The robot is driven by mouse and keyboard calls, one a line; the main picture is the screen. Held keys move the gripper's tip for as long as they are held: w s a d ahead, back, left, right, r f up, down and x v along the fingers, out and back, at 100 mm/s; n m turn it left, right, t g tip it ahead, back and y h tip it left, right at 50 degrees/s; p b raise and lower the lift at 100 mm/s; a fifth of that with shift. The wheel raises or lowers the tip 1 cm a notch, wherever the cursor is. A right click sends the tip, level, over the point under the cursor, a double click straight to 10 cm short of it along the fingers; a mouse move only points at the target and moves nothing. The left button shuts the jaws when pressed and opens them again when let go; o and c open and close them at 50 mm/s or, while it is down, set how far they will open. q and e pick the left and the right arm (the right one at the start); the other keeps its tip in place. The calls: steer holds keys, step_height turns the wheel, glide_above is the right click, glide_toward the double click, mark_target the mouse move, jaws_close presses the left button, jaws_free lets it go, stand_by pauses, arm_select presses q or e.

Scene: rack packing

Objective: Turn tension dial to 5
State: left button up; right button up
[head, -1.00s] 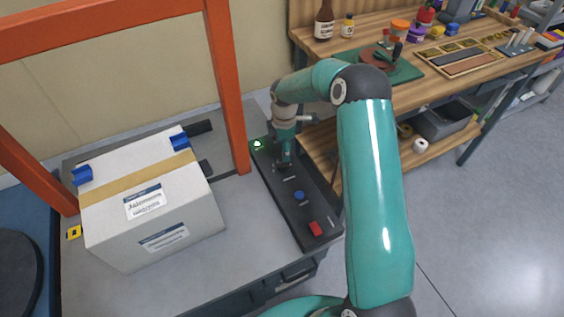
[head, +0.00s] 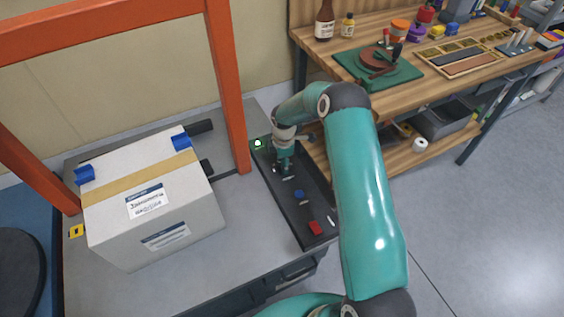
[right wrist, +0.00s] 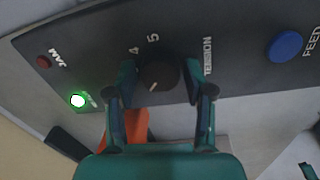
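The tension dial (right wrist: 160,76) is a dark round knob on the black control panel (right wrist: 235,75). In the right wrist view a short pale mark shows on its lower left part. The numbers 4 and 5 are printed above it, the word TENSION to its right. My right gripper (right wrist: 160,90) has one finger on each side of the dial, with a narrow gap that looks clear; contact cannot be made out. In the head view my right gripper (head: 284,172) is over the far half of the panel and hides the dial. My left gripper is not in view.
A blue FEED button (right wrist: 285,46), a lit green button (right wrist: 78,101) and a red JAM light (right wrist: 43,62) are on the panel. A red switch (head: 315,227) is at its near end. A taped carton (head: 165,215) stands left, by an orange frame (head: 228,90).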

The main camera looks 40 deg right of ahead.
steer(key=c, duration=0.5)
steer(key=shift+a, duration=0.2)
steer(key=shift+c, duration=1)
steer(key=shift+d, duration=0.15)
steer(key=shift+f+m+b, duration=0.2)
steer(key=shift+m+b, duration=0.8)
steer(key=shift+b, duration=0.45)
steer(key=m+b, duration=0.2)
steer(key=shift+w+m, duration=0.1)
steer(key=shift+m, duration=0.2)
steer(key=m+b, duration=0.3)
steer(key=shift+m, duration=0.3)
steer(key=m+b, duration=0.2)
steer(key=m, duration=0.1)
steer(key=shift+r+m+g, duration=0.1)
steer(key=shift+m+g, duration=0.2)
steer(key=shift+m, duration=0.1)
steer(key=m+b, duration=0.2)
steer(key=m, duration=0.1)
steer(key=m+b, duration=0.1)
steer(key=m, duration=0.3)
steer(key=shift+w+r, duration=0.1)
steer(key=m, duration=0.3)
steer(key=shift+m+b, duration=0.35)
steer(key=shift+m, duration=0.05)
steer(key=shift+m+g, duration=0.3)
steer(key=shift+m, duration=1.8)
steer(key=shift+w, duration=0.1)
